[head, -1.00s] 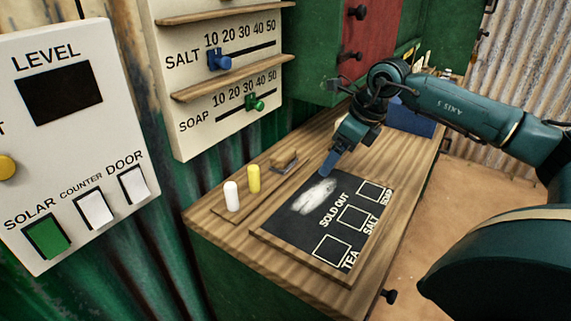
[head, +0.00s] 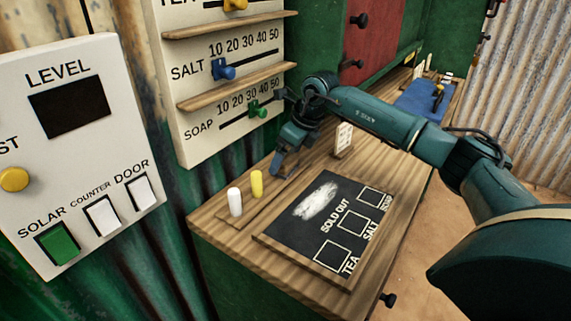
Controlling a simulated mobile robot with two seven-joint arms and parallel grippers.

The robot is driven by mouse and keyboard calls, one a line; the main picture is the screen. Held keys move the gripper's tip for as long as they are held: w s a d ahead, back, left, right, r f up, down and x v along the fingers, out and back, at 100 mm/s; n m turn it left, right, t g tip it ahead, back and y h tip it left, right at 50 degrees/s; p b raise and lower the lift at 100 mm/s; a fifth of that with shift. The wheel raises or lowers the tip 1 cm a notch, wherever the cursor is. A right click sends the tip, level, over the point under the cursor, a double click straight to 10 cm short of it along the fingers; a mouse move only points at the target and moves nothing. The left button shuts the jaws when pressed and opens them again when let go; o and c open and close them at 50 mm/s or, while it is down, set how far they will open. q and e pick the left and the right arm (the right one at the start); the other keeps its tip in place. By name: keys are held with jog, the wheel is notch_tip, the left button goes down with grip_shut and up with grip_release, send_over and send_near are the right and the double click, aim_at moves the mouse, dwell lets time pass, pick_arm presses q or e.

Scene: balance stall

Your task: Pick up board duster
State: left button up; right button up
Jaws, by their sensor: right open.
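My right gripper (head: 277,165) is open and points down over the back of the wooden counter, at the far end of the chalk ledge. The board duster, a small wooden block seen there a second ago, is now hidden behind the gripper's fingers. I cannot tell whether the fingers are around it or touching it. My left gripper is not in view.
A white chalk (head: 235,201) and a yellow chalk (head: 256,184) stand upright on the ledge near the gripper. A blackboard (head: 293,236) marked SOLD OUT lies in front. A small white card (head: 343,140) stands behind. The slider panel (head: 184,142) rises close to the gripper.

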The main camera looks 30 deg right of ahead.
jog(key=shift+x, duration=0.95)
jog(key=c, duration=1.1)
